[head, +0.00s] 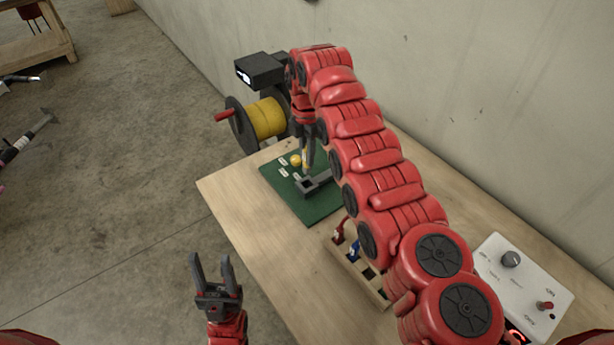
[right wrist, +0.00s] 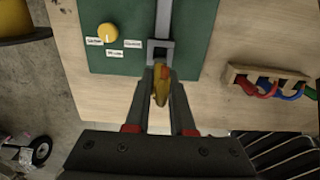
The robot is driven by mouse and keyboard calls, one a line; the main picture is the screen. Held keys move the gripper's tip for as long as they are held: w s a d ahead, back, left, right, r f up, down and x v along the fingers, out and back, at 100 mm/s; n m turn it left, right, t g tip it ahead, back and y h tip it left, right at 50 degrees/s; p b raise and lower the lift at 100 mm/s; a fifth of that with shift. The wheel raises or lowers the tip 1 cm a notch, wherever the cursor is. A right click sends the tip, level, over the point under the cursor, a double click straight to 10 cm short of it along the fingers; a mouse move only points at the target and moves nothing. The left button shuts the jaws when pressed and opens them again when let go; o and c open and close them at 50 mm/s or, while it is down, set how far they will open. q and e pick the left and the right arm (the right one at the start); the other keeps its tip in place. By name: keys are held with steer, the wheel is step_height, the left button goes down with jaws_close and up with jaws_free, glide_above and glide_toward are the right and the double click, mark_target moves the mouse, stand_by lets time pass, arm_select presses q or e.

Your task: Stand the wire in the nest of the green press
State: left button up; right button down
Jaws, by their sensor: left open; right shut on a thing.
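The green press has a flat green base (head: 320,208) with a yellow knob, small white labels and a dark grey square nest (head: 313,187). The nest also shows in the right wrist view (right wrist: 160,47), with a grey bar running away from it. My right gripper (head: 307,165) is shut on the yellow wire (right wrist: 161,88), which has an orange-red patch. The wire is close to the nest's near side in the right wrist view; I cannot tell whether they touch. My left gripper (head: 211,262) is open and empty, left of the table's edge.
A yellow spool (head: 265,118) stands behind the press beside a black box (head: 260,70). A wooden rack (right wrist: 270,75) holds red, blue and green pieces. A white control box (head: 520,285) sits at the right. Bare tabletop lies at the front left.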

mark_target(307, 174)
step_height(307, 174, down, 5)
steer(key=shift+r+p, duration=0.15)
steer(key=shift+p, duration=0.85)
step_height(307, 174, down, 3)
steer(key=shift+r, duration=0.1)
steer(key=shift+f, duration=0.2)
steer(key=c, duration=0.8)
jaws_free()
steer(key=shift+o, duration=0.2)
